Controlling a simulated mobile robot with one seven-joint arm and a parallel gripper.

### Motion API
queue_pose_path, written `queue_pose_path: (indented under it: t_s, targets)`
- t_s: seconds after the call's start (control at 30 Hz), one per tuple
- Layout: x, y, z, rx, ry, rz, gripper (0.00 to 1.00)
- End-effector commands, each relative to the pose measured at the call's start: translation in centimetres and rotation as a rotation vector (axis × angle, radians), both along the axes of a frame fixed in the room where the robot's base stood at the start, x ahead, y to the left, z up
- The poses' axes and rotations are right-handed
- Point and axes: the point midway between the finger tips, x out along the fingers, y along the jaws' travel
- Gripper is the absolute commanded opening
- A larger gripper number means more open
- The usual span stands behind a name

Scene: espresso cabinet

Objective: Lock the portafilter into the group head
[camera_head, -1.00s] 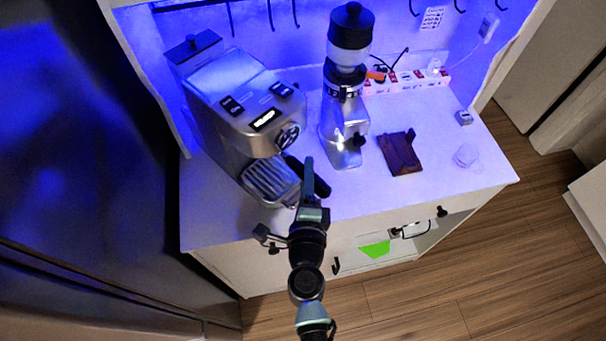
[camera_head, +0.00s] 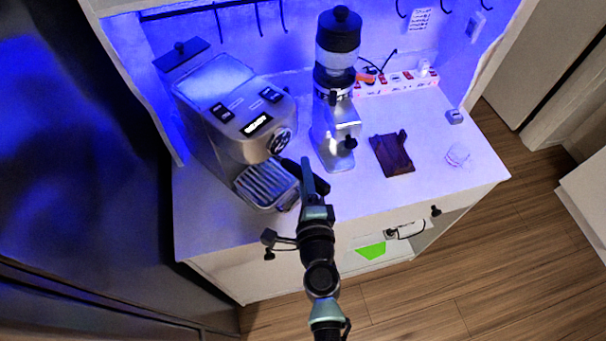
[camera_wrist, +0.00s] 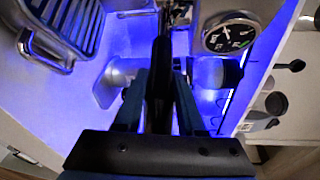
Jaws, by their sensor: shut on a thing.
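The silver espresso machine (camera_head: 228,108) stands at the left of the cabinet top. Its round gauge (camera_head: 281,140) faces front and also shows in the wrist view (camera_wrist: 230,35). The group head is under the machine's overhang and is hidden in the head view. My gripper (camera_head: 308,176) is in front of the machine, right of the drip tray (camera_head: 266,184). In the wrist view its fingers (camera_wrist: 158,95) are shut on the portafilter's black handle (camera_wrist: 161,70). The handle points in toward the machine's underside; I cannot tell whether the portafilter's head is seated in the group head.
A grinder (camera_head: 335,100) stands right of the machine, close to my gripper. A brown item (camera_head: 392,153), a clear cup (camera_head: 458,154) and a power strip (camera_head: 395,83) lie farther right. The counter's front right is clear. The drip tray also shows in the wrist view (camera_wrist: 68,28).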

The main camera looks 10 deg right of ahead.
Motion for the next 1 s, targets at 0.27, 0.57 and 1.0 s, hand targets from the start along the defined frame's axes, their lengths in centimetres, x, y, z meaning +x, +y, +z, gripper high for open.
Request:
queue_pose_path:
  t_s: [0.27, 0.57, 1.0]
  targets:
    - [0.08, 0.02, 0.22, 0.002, -0.004, 0.0, 0.0]
    - [0.05, 0.03, 0.15, 0.002, -0.003, -0.001, 0.71]
    - [-0.8, 0.09, -0.09, -0.002, 0.003, 0.0, 0.73]
